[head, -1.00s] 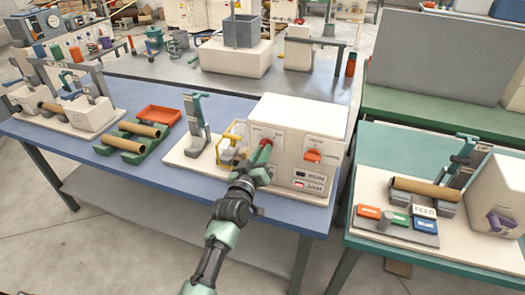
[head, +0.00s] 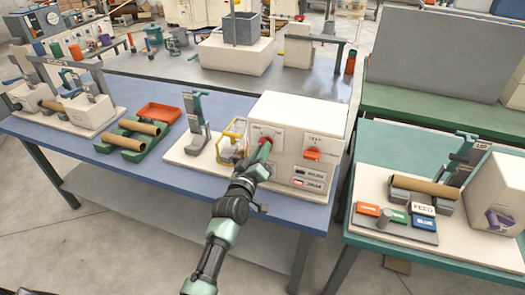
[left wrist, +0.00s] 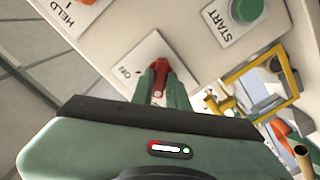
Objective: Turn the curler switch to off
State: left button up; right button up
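The red switch lever (head: 265,141) is on the left part of the front of the white machine box (head: 322,112). In the left wrist view the red lever (left wrist: 160,76) stands on a pale plate with an OFF label (left wrist: 124,72). My left gripper (head: 262,152) reaches up to it, and its two green fingers (left wrist: 160,88) lie on either side of the lever, close against it. The fingers hide part of the plate, and I cannot tell the lever's exact setting. My right gripper is not in view.
An orange switch (head: 312,154) is to the right on the same front, above small indicator windows (head: 308,178). A green START button (left wrist: 248,9) and a yellow frame (left wrist: 258,80) are near my fingers. A blue bench (head: 255,209) carries the machine.

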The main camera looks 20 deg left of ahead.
pick_arm(q)
jog(key=o, duration=0.4)
jog(key=shift+c, duration=0.2)
jog(key=shift+s, duration=0.1)
jog(key=s+b, duration=0.1)
jog(key=s, duration=0.6)
jog(key=shift+s+a, duration=0.15)
jog(key=shift+s, duration=0.15)
jog(key=shift+f, duration=0.1)
